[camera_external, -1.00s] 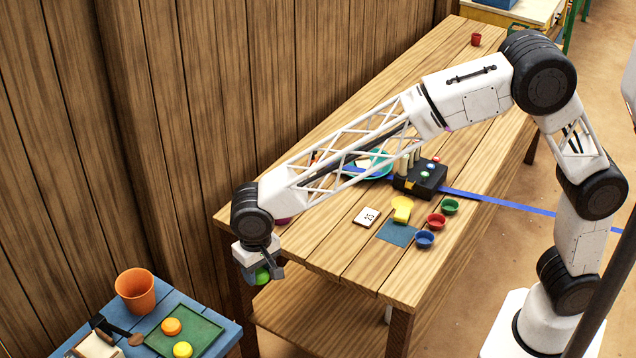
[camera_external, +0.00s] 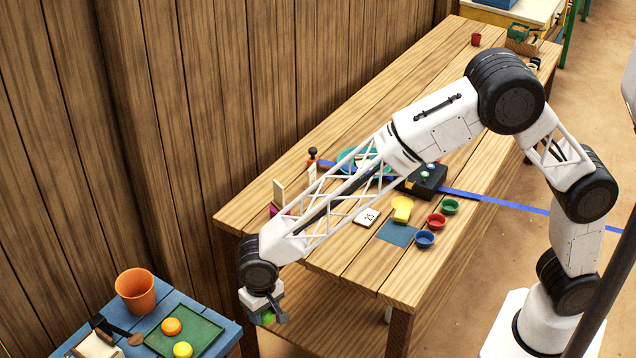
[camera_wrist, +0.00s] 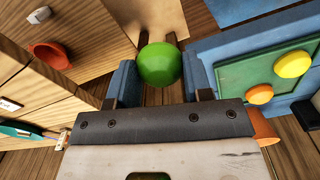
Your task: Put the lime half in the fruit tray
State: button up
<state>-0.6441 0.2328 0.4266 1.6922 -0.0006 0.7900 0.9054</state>
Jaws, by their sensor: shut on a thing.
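My gripper (camera_external: 266,318) is shut on the green lime half (camera_external: 267,317), which shows as a round green dome between the fingers in the wrist view (camera_wrist: 159,64). It hangs in the gap between the big table and the small blue table, to the right of the blue table's edge. The green fruit tray (camera_external: 205,330) lies on the blue table. An orange fruit half (camera_external: 171,326) and a yellow fruit half (camera_external: 182,349) sit in the tray. In the wrist view the tray (camera_wrist: 233,75) is to the right of the gripper.
The wooden table (camera_external: 330,260) carries several bowls, a blue mat (camera_external: 397,233) and a black box (camera_external: 428,181). A plank wall runs behind.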

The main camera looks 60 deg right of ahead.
jog(key=shift+w+a, duration=0.1)
send_over(203, 332)
jog(key=shift+f, duration=0.75)
dwell(0.3)
jog(key=shift+f, duration=1.75)
jog(key=shift+f, duration=0.1)
jog(key=o, duration=0.9)
